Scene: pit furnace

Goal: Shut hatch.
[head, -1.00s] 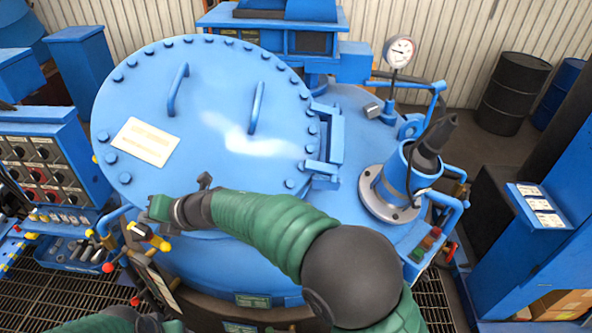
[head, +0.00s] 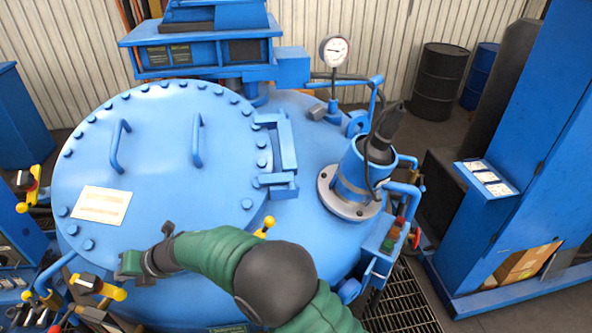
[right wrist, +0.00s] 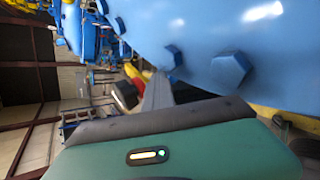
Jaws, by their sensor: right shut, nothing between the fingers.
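The hatch (head: 160,160) is a round blue lid with bolts around its rim, two bar handles and a pale label plate. It lies flat or nearly flat over the top of the blue furnace vessel (head: 310,235). I cannot tell whether a gap is left under its front edge. Its hinge (head: 281,155) is on the right side. My right gripper (head: 126,267) is shut and empty, at the lid's front rim. In the right wrist view its grey finger (right wrist: 157,92) is close to the bolted blue rim (right wrist: 200,55). My left gripper is out of view.
A pressure gauge (head: 334,50) and a tilted cylinder fitting (head: 357,180) rise right of the hatch. A blue cabinet (head: 545,180) stands at the right.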

